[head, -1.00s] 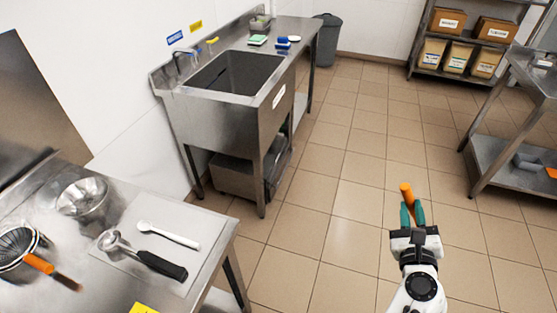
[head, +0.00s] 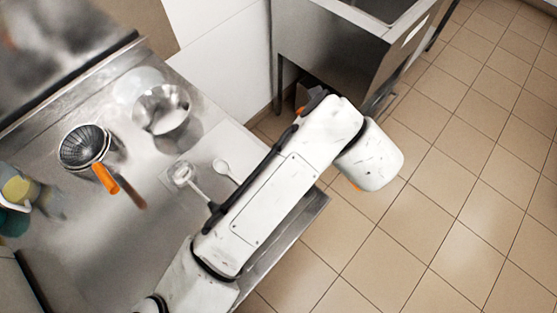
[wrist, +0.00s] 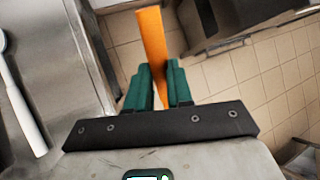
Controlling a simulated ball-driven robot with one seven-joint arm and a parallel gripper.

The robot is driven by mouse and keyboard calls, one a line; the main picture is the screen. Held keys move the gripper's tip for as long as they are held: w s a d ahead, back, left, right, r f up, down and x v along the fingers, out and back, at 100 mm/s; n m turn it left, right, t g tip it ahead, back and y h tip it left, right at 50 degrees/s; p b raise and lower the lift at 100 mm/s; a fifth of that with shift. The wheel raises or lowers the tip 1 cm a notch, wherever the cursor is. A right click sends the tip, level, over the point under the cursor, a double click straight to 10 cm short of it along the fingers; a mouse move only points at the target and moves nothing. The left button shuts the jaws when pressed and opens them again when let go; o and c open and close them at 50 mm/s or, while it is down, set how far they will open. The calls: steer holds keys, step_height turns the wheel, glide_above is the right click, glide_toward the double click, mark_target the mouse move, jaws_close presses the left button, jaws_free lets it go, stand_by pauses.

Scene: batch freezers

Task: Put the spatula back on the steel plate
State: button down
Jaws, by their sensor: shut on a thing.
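My gripper (wrist: 158,78) shows in the wrist view with its green fingers shut on the orange spatula (wrist: 152,38). The spatula points up and away from the jaws, over floor beyond the counter's edge. In the head view my arm hides the gripper and most of the spatula. The thin steel plate (head: 207,158) lies on the counter, left of my arm. A metal scoop (head: 184,176) and a white spoon (head: 224,168) rest on it; my arm covers part of it. The spoon also shows at the left of the wrist view (wrist: 22,105).
The steel counter (head: 90,230) holds a metal bowl (head: 160,112) and a strainer (head: 84,148) with an orange handle, both left of the plate. A steel sink unit (head: 335,50) stands behind my arm. Tiled floor (head: 450,220) is open on the right.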

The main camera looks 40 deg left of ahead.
steer(key=s+a+r+n+g+h+b, duration=0.1)
steer(key=s+a+r+g+h, duration=0.2)
steer(key=s, duration=0.8)
steer(key=s+r+g+h+b, duration=0.25)
steer(key=s+r, duration=0.25)
steer(key=s, duration=0.5)
glide_above(247, 156)
steer(key=shift+h, duration=0.35)
steer(key=f, duration=0.8)
steer(key=shift+s+d, duration=0.35)
steer(key=shift+s, duration=0.05)
steer(key=shift+w+a+f, duration=0.25)
steer(key=shift+w+f, duration=0.05)
steer(key=shift+f, duration=0.2)
steer(key=shift+a+f+p, duration=0.1)
steer(key=shift+f+p, duration=0.45)
steer(key=shift+f, duration=1.2)
steer(key=c, duration=1)
jaws_free()
steer(key=shift+w, duration=0.1)
